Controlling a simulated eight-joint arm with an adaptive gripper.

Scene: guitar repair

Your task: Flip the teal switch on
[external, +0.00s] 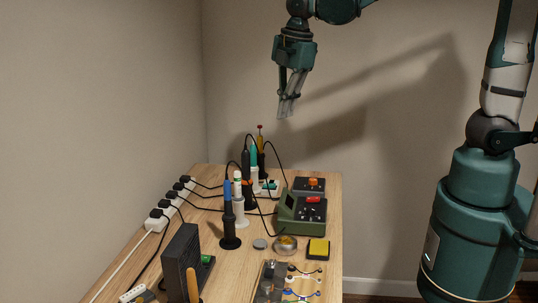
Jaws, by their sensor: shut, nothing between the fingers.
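My gripper (287,110) hangs in the air above the back of the wooden table, pointing down, with its fingers together and nothing held. It touches nothing. I cannot clearly make out a teal switch. A small white unit (271,186) at the back of the table has a small greenish detail, too small to identify. A green box (290,215) with a red part on top and a dark box (308,187) with an orange part stand at the back right. A teal-handled tool (254,156) stands upright among other tools.
Upright tools, one with a blue handle (227,190), and black cables crowd the middle. A white power strip (162,213) lies along the left edge. A round tin (285,245), a yellow-topped block (318,249) and a black panel (181,262) stand nearer. The air around my gripper is free.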

